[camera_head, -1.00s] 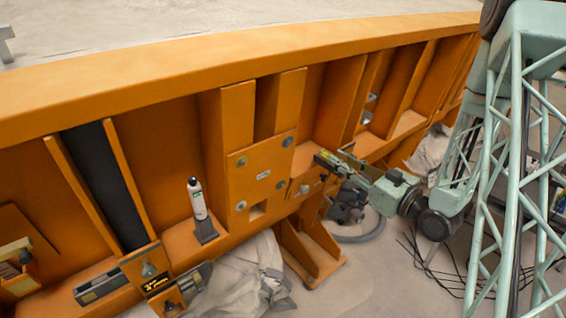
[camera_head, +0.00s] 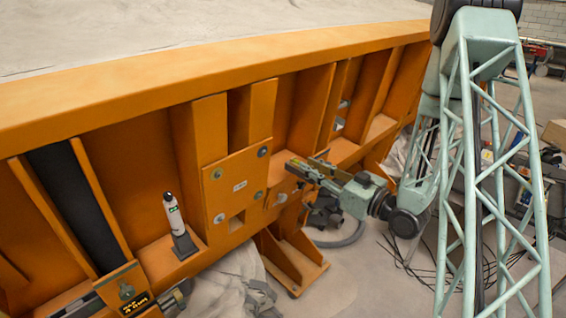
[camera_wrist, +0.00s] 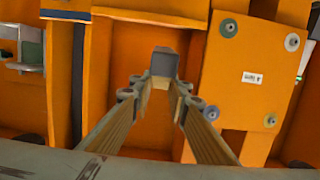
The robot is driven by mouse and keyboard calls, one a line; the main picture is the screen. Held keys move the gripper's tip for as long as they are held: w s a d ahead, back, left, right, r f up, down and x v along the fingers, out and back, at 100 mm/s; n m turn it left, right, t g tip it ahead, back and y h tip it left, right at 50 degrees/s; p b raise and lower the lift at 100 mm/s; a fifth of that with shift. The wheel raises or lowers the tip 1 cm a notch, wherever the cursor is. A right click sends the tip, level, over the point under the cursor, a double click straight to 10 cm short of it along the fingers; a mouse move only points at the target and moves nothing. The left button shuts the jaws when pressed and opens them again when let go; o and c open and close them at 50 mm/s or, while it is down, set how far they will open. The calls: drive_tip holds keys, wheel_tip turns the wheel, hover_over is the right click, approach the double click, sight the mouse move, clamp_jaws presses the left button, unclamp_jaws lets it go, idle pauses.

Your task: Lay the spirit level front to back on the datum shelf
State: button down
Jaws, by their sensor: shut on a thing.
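My gripper (camera_head: 312,168) reaches in from the right at the orange frame, in front of a bay to the right of the bolted plate. It is shut on a dark grey bar (camera_head: 299,170), which I take to be the spirit level. In the wrist view the two fingers of my gripper (camera_wrist: 158,92) converge on a grey block end (camera_wrist: 164,62), with the orange bay behind it. The bar's full length and its vial are not clear. I cannot tell for certain which orange ledge is the datum shelf, or whether the bar touches one.
The bolted plate (camera_head: 240,187) is close left of my gripper and shows in the wrist view (camera_wrist: 255,75). A white bottle (camera_head: 173,213) stands on a lower ledge further left. Upright ribs divide the bays. Cables (camera_head: 405,262) lie on the floor.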

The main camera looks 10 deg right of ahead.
drive_tip(key=w+a, duration=0.1)
drive_tip(key=w, duration=0.3)
drive_tip(key=w+a+f, duration=0.1)
drive_tip(key=w+a, duration=0.1)
drive_tip(key=w, duration=0.3)
drive_tip(key=w+a, duration=0.2)
drive_tip(key=w, duration=0.3)
drive_tip(key=shift+w+f, duration=0.15)
drive_tip(key=shift+w, duration=0.05)
drive_tip(key=shift+f, duration=0.15)
drive_tip(key=shift+f, duration=1.6)
drive_tip(key=shift+f, duration=0.15)
drive_tip(key=c, duration=2.5)
unclamp_jaws()
drive_tip(key=shift+s, duration=0.1)
drive_tip(key=v, duration=1.2)
drive_tip(key=shift+a, duration=0.1)
